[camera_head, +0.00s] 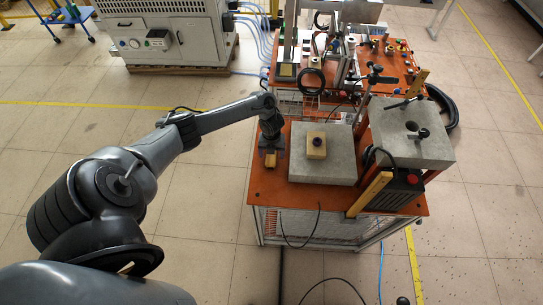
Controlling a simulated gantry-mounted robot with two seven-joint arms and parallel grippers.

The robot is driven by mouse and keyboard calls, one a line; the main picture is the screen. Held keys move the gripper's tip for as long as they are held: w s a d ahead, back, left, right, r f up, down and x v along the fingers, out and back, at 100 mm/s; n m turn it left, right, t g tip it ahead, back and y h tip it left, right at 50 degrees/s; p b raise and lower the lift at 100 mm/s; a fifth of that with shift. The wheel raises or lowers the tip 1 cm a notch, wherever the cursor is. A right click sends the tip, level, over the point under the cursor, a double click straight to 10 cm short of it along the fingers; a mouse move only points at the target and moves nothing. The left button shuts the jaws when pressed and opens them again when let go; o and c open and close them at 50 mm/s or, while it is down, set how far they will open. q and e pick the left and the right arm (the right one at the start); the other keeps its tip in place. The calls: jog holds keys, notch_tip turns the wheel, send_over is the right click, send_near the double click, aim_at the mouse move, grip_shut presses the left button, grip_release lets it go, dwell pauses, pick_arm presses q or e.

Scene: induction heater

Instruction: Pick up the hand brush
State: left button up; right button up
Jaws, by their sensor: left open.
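My left arm reaches in from the left to the left edge of the orange-topped table. My left gripper (270,145) points down there, open. A small tan, wooden-looking piece (270,160), which may be the hand brush, shows right at its fingertips. The gripper hides part of it, and I cannot tell whether the fingers touch it or surround it. No bristles can be made out. My right gripper is not in view.
A grey slab (335,172) with a tan block (316,145) on it lies right of the gripper. A raised grey slab (412,145) stands farther right. The table (268,195) has bare orange top at its front left. Equipment and a black ring (311,82) stand behind.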

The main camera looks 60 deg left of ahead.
pick_arm(q)
jog(key=shift+a+f, duration=0.1)
jog(key=shift+f, duration=0.55)
jog(key=shift+c, duration=0.3)
jog(key=c, duration=1)
jog(key=shift+r, duration=0.15)
jog(key=shift+r, duration=0.45)
jog(key=r, duration=0.3)
jog(key=shift+w+d+r, duration=0.25)
jog(key=shift+d, duration=0.15)
jog(key=w+d+r, duration=0.1)
jog(key=d+r, duration=0.1)
jog(key=w+d+r+p, duration=0.1)
jog(key=w+d+r, duration=0.1)
jog(key=d, duration=0.1)
jog(key=w+d+r+p, duration=0.1)
jog(key=w+d, duration=0.1)
jog(key=d, duration=0.1)
jog(key=shift+r, duration=0.4)
jog(key=shift+w+d+r+p, duration=0.3)
jog(key=shift+w+d, duration=0.1)
jog(key=shift+d, duration=0.15)
